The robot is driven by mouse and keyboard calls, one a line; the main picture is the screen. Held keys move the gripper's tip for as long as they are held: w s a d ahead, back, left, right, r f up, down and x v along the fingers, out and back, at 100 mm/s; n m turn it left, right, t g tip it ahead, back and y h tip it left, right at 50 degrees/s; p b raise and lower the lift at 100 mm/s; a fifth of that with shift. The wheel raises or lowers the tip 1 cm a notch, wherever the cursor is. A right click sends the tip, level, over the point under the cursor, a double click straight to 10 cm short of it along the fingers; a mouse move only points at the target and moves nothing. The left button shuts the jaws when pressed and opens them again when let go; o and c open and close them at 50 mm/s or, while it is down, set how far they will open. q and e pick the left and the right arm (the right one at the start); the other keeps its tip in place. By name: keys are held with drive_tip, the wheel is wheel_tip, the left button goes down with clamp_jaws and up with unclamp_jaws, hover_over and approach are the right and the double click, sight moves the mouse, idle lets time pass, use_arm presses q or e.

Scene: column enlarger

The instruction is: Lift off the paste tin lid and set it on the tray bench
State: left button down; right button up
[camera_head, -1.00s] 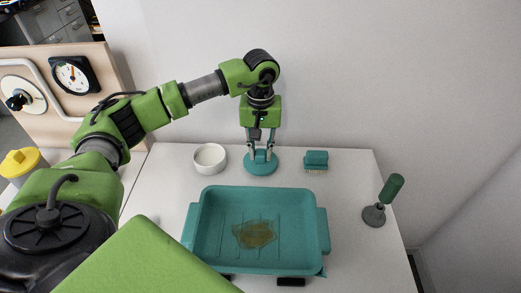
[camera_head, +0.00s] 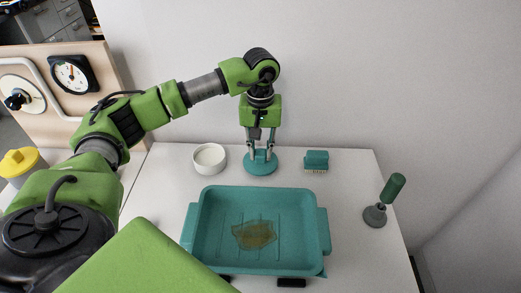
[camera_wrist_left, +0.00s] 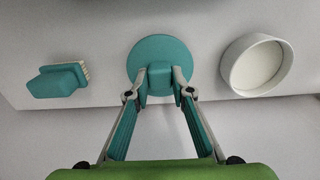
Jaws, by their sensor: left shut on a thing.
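The paste tin lid (camera_head: 261,168) is a round teal disc with a block-like knob, lying flat at bench level behind the tray. My left gripper (camera_head: 261,154) points down over it, its fingers shut on the knob. The left wrist view shows the lid (camera_wrist_left: 146,52) with a fingertip on each side of its knob. The white round paste tin (camera_head: 210,159) stands open just left of the lid, apart from it. The white tray bench (camera_head: 350,190) lies under both. Whether the lid fully touches the bench is hard to tell. My right gripper is not in view.
A teal tray (camera_head: 213,225) with a brownish stain fills the bench front. A teal brush (camera_head: 316,158) lies right of the lid. A green-handled tool (camera_head: 391,188) stands at the right edge. A yellow-lidded container (camera_head: 19,162) is far left. A wall rises behind.

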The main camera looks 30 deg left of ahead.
use_arm(q)
drive_tip(key=shift+f+b, duration=0.5)
drive_tip(key=shift+f, duration=0.1)
idle(0.5)
drive_tip(key=c, duration=1.7)
unclamp_jaws()
drive_tip(key=shift+r, duration=0.2)
drive_tip(key=shift+r+p, duration=0.3)
drive_tip(key=shift+p, duration=0.05)
drive_tip(key=shift+r+p, duration=2)
drive_tip(key=shift+r, duration=1.55)
drive_tip(key=shift+r, duration=0.1)
